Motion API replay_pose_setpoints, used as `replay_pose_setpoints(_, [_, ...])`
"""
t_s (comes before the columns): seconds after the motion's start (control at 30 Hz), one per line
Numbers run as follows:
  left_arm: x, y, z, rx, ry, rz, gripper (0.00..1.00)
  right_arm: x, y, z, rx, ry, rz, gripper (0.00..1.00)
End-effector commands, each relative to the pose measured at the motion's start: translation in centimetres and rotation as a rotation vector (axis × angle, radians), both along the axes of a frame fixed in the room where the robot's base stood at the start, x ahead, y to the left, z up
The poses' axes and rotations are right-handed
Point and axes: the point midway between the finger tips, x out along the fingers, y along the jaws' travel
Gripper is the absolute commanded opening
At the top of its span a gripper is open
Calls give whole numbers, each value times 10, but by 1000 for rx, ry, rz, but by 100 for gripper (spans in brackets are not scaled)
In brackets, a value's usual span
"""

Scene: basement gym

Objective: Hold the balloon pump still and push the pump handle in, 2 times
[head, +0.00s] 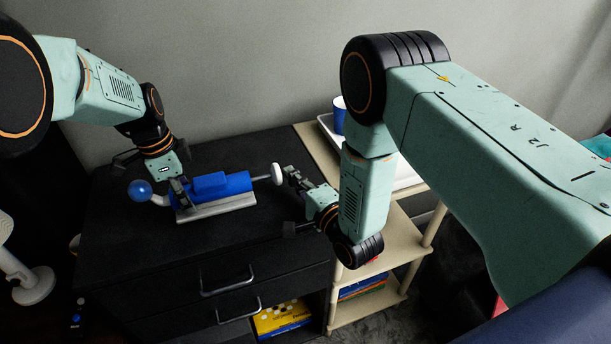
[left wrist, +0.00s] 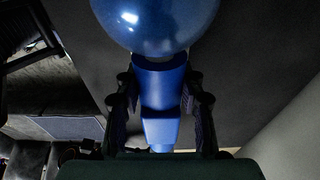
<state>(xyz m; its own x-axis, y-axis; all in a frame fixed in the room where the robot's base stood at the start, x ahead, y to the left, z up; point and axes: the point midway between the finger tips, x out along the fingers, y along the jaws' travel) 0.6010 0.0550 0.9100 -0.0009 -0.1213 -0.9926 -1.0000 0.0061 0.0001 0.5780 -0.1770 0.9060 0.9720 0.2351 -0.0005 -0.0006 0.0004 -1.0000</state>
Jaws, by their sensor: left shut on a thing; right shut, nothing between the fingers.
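The pump handle (head: 277,173) is a white knob on a thin rod, sticking out at the right end. My left gripper (head: 181,194) is shut on the pump's left part, with a finger on each side of the blue body (left wrist: 160,88). My right gripper (head: 289,175) is shut and empty, close to the knob's right side; contact is unclear.
The black cabinet (head: 130,245) has drawers with metal handles, and its top is clear in front of the pump. A pale shelf unit (head: 400,222) stands at right, with a white tray (head: 408,178) and blue cup (head: 339,112). A grey wall is behind.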

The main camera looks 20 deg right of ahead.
Motion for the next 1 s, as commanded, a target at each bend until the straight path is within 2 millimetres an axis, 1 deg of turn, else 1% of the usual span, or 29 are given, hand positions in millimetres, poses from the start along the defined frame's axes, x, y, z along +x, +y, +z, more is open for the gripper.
replay_pose_setpoints(0.1, [0, 0, 1, 0, -1, 0, 7, 0, 4, 0, 0, 0, -1, 0])
replay_pose_setpoints(0.47, [0, 0, 0, 0, -1, 0, 7, 0, 5, 0, -1, 0, 0, 0])
replay_pose_setpoints(0.57, [0, 0, 0, 0, -1, 0, 7, 0, 15, 0, -2, 0, 4, 0])
replay_pose_setpoints(0.8, [0, 0, 0, -1, -1, 0, 7, 0, 47, 0, -2, -1, 6, 0])
replay_pose_setpoints(0.9, [0, 0, 0, -1, -1, 0, 7, 0, 54, 0, -2, -1, 4, 0])
replay_pose_setpoints(1.0, [0, -1, 0, -1, -1, 0, 7, 0, 56, 0, -1, -2, 2, 0])
